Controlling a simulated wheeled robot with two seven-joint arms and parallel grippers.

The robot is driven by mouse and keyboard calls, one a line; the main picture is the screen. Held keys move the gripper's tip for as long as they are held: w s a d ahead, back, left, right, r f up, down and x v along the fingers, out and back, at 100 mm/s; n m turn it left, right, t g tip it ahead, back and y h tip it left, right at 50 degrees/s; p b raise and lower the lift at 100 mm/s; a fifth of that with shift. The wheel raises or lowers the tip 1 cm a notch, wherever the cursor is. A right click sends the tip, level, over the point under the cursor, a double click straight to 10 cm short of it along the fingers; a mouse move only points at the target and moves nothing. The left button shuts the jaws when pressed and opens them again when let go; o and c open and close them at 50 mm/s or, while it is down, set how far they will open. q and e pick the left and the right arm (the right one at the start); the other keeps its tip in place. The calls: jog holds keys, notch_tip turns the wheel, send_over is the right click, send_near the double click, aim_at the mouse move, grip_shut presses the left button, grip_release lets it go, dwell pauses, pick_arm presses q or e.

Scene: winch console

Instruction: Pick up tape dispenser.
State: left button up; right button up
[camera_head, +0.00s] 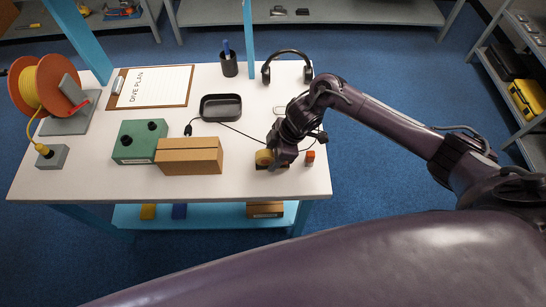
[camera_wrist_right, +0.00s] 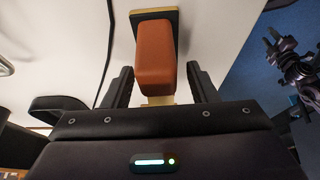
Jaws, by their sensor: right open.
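The tape dispenser (camera_head: 263,157), with a tan roll on a dark base, stands near the front right of the white table. My right gripper (camera_head: 283,163) is low over its right part and hides some of it. In the right wrist view my right gripper (camera_wrist_right: 160,88) is open, its two dark fingers apart. A small yellowish patch (camera_wrist_right: 157,100) shows between them; I cannot tell whether it is part of the dispenser.
An orange-topped block (camera_head: 310,158) stands just right of the gripper; it also shows in the wrist view (camera_wrist_right: 155,55). A brown box (camera_head: 190,156) is left of the dispenser. A black tray (camera_head: 221,107), cable and headphones (camera_head: 287,66) lie behind. The table's front edge is close.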

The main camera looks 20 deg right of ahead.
jog(key=c, duration=1.1)
jog(key=shift+w+r, duration=0.1)
jog(key=shift+c, duration=0.2)
